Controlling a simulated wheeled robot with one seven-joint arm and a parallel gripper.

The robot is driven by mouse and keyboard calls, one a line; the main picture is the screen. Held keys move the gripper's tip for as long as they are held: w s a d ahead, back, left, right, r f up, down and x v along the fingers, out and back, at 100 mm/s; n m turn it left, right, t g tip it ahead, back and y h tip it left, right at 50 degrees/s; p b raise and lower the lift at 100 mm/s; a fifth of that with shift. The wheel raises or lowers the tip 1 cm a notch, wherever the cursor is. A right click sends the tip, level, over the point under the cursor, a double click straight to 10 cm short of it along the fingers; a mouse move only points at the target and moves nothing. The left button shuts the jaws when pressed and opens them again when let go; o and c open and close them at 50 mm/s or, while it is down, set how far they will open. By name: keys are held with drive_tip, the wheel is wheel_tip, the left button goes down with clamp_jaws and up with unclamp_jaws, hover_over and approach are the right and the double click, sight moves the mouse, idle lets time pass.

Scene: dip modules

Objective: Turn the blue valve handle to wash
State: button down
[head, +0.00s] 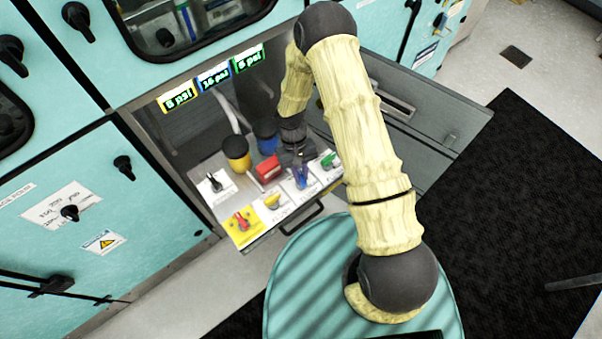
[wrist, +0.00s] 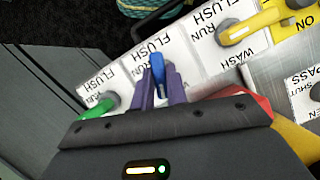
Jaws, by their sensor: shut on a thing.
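The blue valve handle (wrist: 157,68) stands on a white label plate in the wrist view, its far part showing between my fingertips. My gripper (wrist: 161,84) has two purple fingers closed on the handle, one on each side. On the plate around it I read "FLUSH" and "RUN"; any "WASH" mark there is hidden behind my gripper.
A green handle (wrist: 103,106) and a yellow handle (wrist: 240,31) sit on neighbouring plates. A red block (head: 268,169), yellow-banded knob (head: 236,152), blue knob (head: 265,130), black handle (head: 216,184) and red handle (head: 243,222) share the panel. Drawer walls surround it.

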drive_tip(key=n+h, duration=0.1)
drive_tip(key=n, duration=0.2)
drive_tip(key=shift+a+n+t+b, duration=0.15)
drive_tip(key=shift+n+t+b, duration=0.15)
drive_tip(key=shift+t+b, duration=0.1)
drive_tip(key=c, duration=1.4)
unclamp_jaws()
drive_tip(key=b+v, duration=0.1)
drive_tip(key=v, duration=1.6)
drive_tip(key=shift+a+r+b, duration=0.15)
drive_tip(key=shift+a+b, duration=0.1)
drive_tip(key=shift+b, duration=0.1)
drive_tip(key=shift+w, duration=0.15)
